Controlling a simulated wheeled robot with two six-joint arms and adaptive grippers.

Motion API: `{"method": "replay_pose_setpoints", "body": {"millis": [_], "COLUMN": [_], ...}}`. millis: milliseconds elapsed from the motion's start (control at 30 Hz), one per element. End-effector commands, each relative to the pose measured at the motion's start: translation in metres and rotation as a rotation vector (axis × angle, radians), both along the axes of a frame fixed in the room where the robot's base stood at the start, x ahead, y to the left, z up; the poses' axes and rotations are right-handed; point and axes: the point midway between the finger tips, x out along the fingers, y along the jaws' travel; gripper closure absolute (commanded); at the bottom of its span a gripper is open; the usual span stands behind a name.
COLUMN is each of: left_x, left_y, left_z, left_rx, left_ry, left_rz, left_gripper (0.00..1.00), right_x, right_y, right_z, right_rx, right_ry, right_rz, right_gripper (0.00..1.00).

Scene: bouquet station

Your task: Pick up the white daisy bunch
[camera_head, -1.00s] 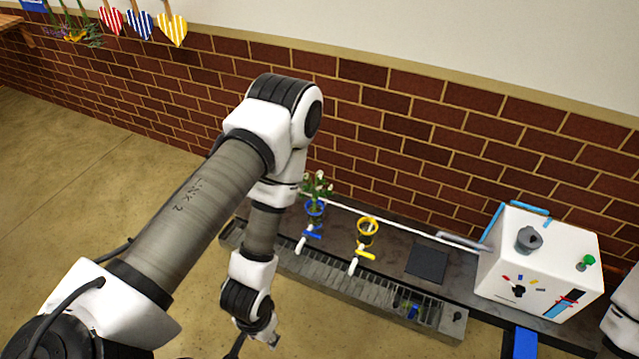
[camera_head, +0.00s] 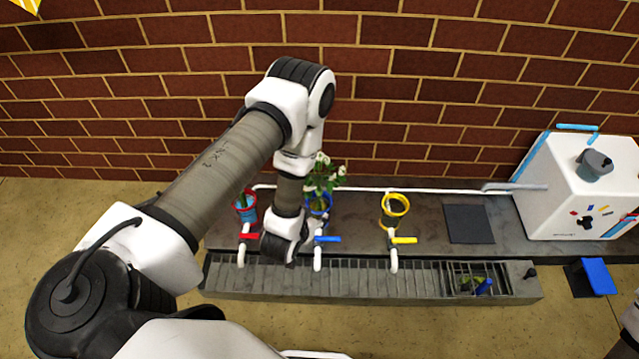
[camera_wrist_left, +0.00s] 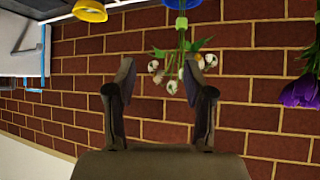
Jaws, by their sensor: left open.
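The white daisy bunch (camera_head: 323,174) stands upright in the blue ring holder (camera_head: 328,203) on the station behind my left wrist. In the left wrist view, which looks upside down, the daisy bunch (camera_wrist_left: 172,68) has several white heads and green stems hanging from the blue holder (camera_wrist_left: 181,4). My left gripper (camera_wrist_left: 160,88) is open and empty. The daisy heads appear beyond its fingertips, nearer the right finger; whether they touch cannot be told. In the head view my left wrist hides the gripper's fingers. My right gripper is not in view.
A red-tapped holder (camera_head: 246,207) stands left, a yellow ring holder (camera_head: 395,210) right. A purple flower (camera_wrist_left: 300,91) shows in the wrist view. A dark square pad (camera_head: 468,223) and white machine (camera_head: 570,190) are further right. The brick wall (camera_head: 440,90) stands close behind.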

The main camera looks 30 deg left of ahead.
Motion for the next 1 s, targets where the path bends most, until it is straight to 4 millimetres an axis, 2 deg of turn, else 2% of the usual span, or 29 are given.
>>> {"method": "replay_pose_setpoints", "body": {"millis": [33, 100, 200, 300, 467, 667, 833, 1000], "left_x": [0.017, 0.039, 0.062, 0.076, 0.085, 0.110, 0.138, 0.158], "left_y": [0.009, 0.023, 0.040, 0.053, 0.063, 0.071, 0.075, 0.082], "left_z": [-0.054, -0.080, -0.107, -0.119, -0.119, -0.115, -0.120, -0.115], "left_rx": [0.019, 0.049, 0.096, 0.135, 0.167, 0.171, 0.170, 0.169], "left_ry": [-0.089, -0.226, -0.408, -0.550, -0.659, -0.671, -0.670, -0.667], "left_rz": [0.016, 0.040, 0.068, 0.088, 0.101, 0.103, 0.102, 0.101], "left_gripper": [0.47, 0.47, 0.47, 0.47, 0.47, 0.47, 0.47, 0.47], "right_x": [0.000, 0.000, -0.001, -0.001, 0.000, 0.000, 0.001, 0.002], "right_y": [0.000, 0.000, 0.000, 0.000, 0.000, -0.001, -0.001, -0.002], "right_z": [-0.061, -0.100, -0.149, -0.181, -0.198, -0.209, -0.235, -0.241], "right_rx": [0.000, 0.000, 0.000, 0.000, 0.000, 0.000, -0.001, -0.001], "right_ry": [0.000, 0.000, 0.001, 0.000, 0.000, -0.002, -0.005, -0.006], "right_rz": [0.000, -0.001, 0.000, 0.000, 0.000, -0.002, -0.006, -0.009], "right_gripper": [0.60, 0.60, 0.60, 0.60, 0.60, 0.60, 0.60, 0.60]}}
